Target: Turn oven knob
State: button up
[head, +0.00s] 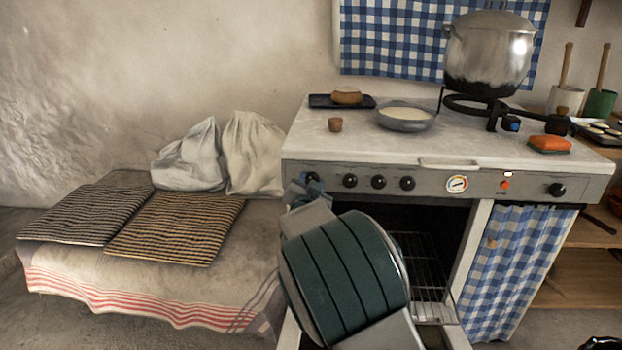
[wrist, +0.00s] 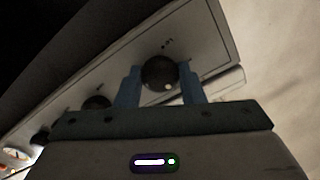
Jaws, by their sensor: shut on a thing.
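The stove's grey front panel (head: 440,184) carries several round black knobs. My gripper (head: 303,186) is at the leftmost knob (head: 313,177), partly covering it in the head view. In the wrist view my gripper (wrist: 159,84) has its two blue fingers on either side of that black knob (wrist: 159,72), shut on it. The knob bears a small pale dot near its lower edge. Other knobs (head: 350,181) stand to the right in the head view. The oven below is open, and a wire rack (head: 424,265) shows inside; my arm hides part of the opening.
A cloth-covered bench (head: 200,280) with striped mats and white sacks stands left. A checked curtain (head: 512,265) hangs right of the oven.

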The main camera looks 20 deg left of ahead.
jog(key=n+p, duration=0.6)
jog(key=n, duration=0.4)
jog(key=shift+n, duration=0.4)
dwell(0.4)
jog(key=o, duration=1)
jog(key=shift+s, duration=0.1)
jog(key=p+v, duration=0.1)
jog(key=v, duration=1.2)
jog(key=shift+s+p, duration=0.3)
jog(key=shift+s, duration=0.05)
